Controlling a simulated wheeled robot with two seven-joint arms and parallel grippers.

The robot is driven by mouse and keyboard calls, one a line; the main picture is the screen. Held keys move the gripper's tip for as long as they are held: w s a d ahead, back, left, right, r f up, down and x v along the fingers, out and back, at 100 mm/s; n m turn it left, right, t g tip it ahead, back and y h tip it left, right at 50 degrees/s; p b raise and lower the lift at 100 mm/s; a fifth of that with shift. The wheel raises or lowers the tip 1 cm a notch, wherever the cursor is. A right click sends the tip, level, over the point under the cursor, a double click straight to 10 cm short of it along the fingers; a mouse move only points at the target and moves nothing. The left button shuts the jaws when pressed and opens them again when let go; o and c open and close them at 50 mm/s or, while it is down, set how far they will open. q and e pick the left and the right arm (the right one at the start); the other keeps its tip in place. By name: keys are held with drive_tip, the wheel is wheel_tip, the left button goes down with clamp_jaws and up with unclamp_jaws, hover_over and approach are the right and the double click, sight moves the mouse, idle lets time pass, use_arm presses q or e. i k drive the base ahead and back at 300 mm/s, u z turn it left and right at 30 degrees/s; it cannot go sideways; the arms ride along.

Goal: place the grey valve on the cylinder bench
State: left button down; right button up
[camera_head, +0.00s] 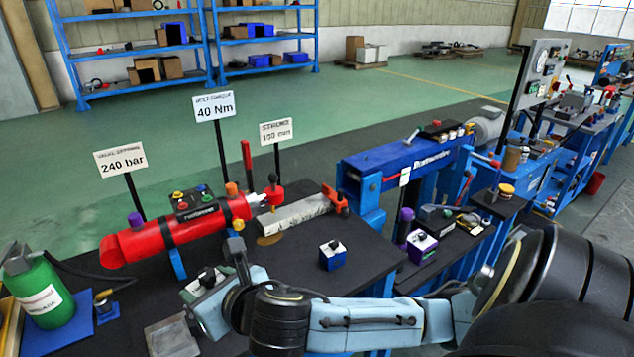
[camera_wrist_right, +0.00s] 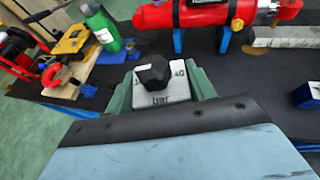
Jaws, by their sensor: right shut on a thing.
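My right gripper (camera_head: 205,283) is shut on the grey valve, a small pale grey block with a black knob (camera_head: 208,278). In the right wrist view the valve (camera_wrist_right: 162,85) sits between the green fingers, its knob upward. The gripper is over the left front part of the cylinder bench, a dark-topped table (camera_head: 300,280) carrying a red cylinder (camera_head: 190,232). I cannot tell how high the valve is above the top. A grey square plate (camera_head: 172,338) lies just in front of the gripper. My left gripper is not in view.
A blue valve (camera_head: 332,256) stands on the bench to the right, and a purple one (camera_head: 422,246) beyond it. Signs on posts (camera_head: 214,106) rise behind the cylinder.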

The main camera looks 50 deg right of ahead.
sight(300, 275)
drive_tip(key=k, duration=1)
drive_tip(key=z, duration=0.75)
drive_tip(key=i, duration=1.45)
drive_tip(key=u, duration=0.15)
